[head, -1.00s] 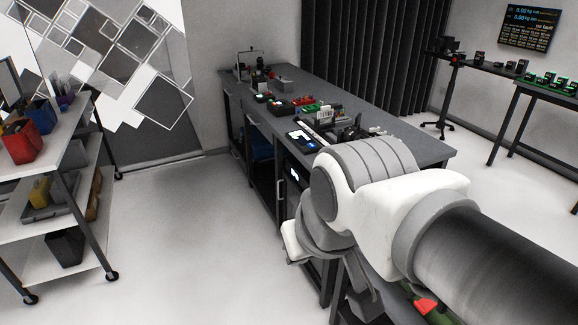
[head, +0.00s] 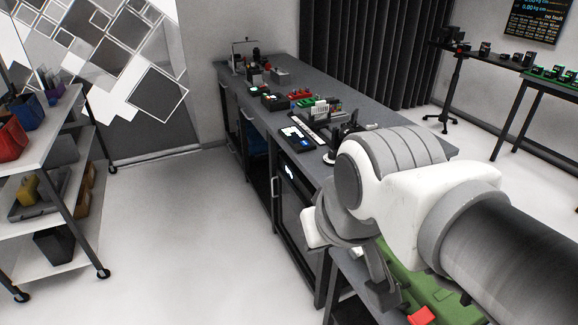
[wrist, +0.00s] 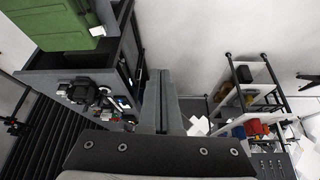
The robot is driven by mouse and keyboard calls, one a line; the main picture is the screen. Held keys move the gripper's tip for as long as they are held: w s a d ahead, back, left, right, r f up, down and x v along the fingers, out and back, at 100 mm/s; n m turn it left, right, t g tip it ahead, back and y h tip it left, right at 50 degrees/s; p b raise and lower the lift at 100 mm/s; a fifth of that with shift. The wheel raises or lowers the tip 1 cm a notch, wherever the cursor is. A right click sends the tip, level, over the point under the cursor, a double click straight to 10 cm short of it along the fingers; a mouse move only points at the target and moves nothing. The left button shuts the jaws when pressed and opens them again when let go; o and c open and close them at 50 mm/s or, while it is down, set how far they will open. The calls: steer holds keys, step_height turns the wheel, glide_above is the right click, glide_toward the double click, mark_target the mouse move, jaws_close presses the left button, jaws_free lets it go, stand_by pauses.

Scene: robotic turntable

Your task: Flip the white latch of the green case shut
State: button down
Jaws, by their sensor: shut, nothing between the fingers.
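The green case (head: 412,275) shows in the head view at the lower right, partly hidden behind my arm. In the wrist view the green case (wrist: 62,22) fills the upper left corner. A small pale piece (wrist: 97,30) sits at its edge; it may be the white latch, but I cannot tell its position. In the head view the latch cannot be made out. My gripper (wrist: 160,75) is shut and empty in the wrist view, to the right of the case and apart from it. In the head view my gripper (head: 384,292) hangs below my wrist, left of the case.
A long grey workbench (head: 350,110) with small devices and parts runs behind my arm. A red piece (head: 422,316) shows at the lower edge by the case. A shelf cart (head: 50,215) with bins stands at the left. The floor between cart and bench is clear.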

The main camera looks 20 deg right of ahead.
steer(key=w+d+f+m+g+h+b, duration=0.1)
steer(key=w+d+f+m+b, duration=0.3)
steer(key=w+d+f+m, duration=0.4)
steer(key=w+d+f+m+g+h+b, duration=0.2)
steer(key=w+d+f+m+g+b, duration=0.2)
steer(key=w+d+f+m, duration=0.4)
steer(key=w+d+f+b, duration=0.1)
steer(key=w+d+f, duration=0.3)
steer(key=w+f, duration=0.5)
steer(key=shift+w+d, duration=0.15)
steer(key=shift+d, duration=0.15)
steer(key=b+x, duration=0.4)
steer(key=x, duration=1)
steer(key=shift+d, duration=0.25)
steer(key=shift+h, duration=0.3)
